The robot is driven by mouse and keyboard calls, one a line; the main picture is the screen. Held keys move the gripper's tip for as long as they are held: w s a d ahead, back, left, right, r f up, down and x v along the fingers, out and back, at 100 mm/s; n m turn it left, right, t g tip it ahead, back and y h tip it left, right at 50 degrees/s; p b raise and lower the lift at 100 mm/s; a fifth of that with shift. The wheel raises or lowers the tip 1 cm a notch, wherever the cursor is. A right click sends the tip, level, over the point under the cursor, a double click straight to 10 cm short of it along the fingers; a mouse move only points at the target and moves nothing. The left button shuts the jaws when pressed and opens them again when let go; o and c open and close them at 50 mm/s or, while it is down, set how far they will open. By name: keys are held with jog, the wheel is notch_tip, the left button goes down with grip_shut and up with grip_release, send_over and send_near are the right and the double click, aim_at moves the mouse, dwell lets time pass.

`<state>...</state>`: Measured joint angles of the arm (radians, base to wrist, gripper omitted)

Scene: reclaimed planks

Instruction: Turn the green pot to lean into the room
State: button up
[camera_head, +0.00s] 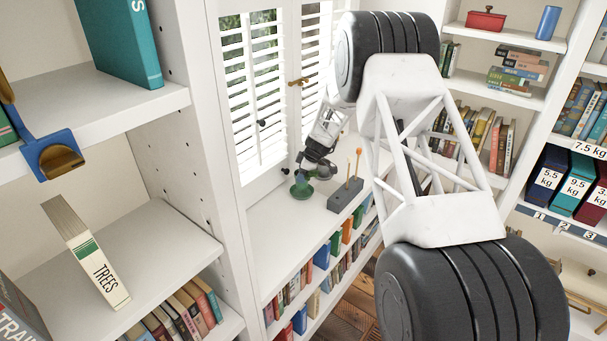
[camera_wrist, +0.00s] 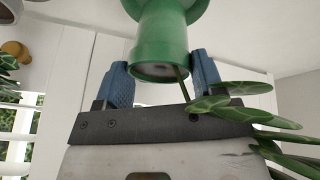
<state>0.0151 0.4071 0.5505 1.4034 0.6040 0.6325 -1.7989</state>
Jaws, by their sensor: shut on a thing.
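The green pot (camera_head: 301,188) is on the white window sill shelf (camera_head: 262,230) in the head view, small and partly covered by my gripper (camera_head: 312,168). In the wrist view the green pot (camera_wrist: 161,45) fills the top middle, between the two blue finger pads of my gripper (camera_wrist: 158,82). The gripper is shut on the pot. Green leaves with pale veins (camera_wrist: 235,105) hang past the right finger in the wrist view. Whether the pot's base touches the shelf is hard to tell.
A grey block (camera_head: 345,195) with upright orange-tipped sticks stands just right of the pot. White shutters (camera_head: 251,90) are behind. Books fill the shelves below and to the right. The sill is bare to the left and in front.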

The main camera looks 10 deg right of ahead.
jog(key=shift+f, duration=0.15)
dwell(0.4)
jog(key=shift+f, duration=1.25)
jog(key=shift+f, duration=0.1)
jog(key=o, duration=1.3)
jog(key=shift+c, duration=0.2)
jog(key=v, duration=0.7)
jog(key=shift+r, duration=0.35)
jog(key=shift+s+d, duration=0.1)
